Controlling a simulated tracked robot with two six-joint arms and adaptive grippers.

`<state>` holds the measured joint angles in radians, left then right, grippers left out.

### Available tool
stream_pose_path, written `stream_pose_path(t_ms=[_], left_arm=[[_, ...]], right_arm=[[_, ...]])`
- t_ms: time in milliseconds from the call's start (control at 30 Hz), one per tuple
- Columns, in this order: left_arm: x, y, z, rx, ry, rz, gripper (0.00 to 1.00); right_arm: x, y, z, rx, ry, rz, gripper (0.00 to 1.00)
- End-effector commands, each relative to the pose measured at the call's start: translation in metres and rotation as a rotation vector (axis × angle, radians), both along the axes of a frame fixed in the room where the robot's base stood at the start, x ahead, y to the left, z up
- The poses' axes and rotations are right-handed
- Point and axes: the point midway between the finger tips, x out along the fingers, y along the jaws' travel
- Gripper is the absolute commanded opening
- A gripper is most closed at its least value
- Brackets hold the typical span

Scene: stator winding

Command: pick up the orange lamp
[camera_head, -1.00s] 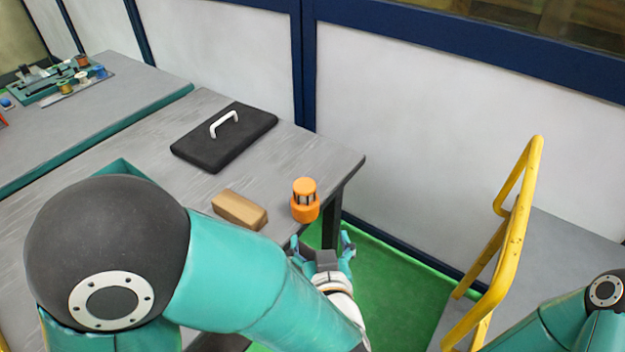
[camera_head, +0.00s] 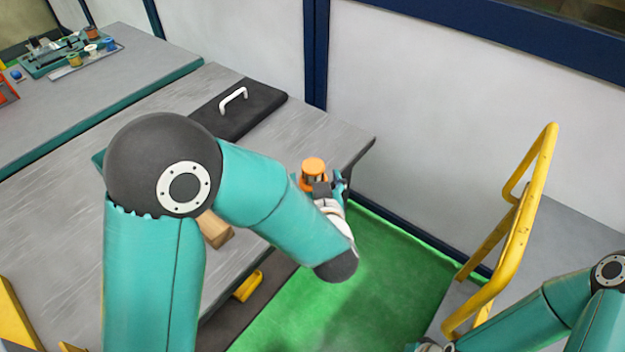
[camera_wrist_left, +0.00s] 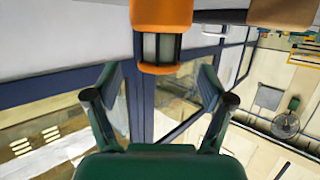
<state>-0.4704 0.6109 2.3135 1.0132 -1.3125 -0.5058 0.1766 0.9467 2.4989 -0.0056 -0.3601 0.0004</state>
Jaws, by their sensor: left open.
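The orange lamp (camera_head: 313,166) stands near the right end of the grey table, with its lower part hidden by my left gripper (camera_head: 322,186). My left gripper is open and close in front of the lamp. In the left wrist view the orange lamp (camera_wrist_left: 161,13) appears upside down at the top centre, its dark cage and pale core showing. There the two fingers of my left gripper (camera_wrist_left: 160,78) are spread wide, with nothing held between them.
A wooden block (camera_head: 219,236) lies on the table (camera_head: 310,125), partly behind my left arm. A black case with a white handle (camera_head: 255,112) lies farther back. A yellow railing (camera_head: 515,230) stands at the right. Green floor (camera_head: 385,270) is open between them.

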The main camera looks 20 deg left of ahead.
Motion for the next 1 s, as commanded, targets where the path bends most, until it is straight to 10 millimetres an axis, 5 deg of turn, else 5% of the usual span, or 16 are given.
stream_pose_path(t_ms=[300,600,1000], left_arm=[[0.036,0.016,-0.013,-0.001,0.001,0.002,0.81],[0.040,0.017,-0.015,0.000,0.000,-0.001,0.81],[0.040,0.017,-0.014,-0.001,0.000,0.000,0.15]], right_arm=[[0.000,0.000,0.012,0.000,0.000,0.000,0.00],[0.000,0.000,0.012,0.000,0.000,0.000,0.00],[0.000,0.000,0.012,0.000,0.000,0.000,0.00]])
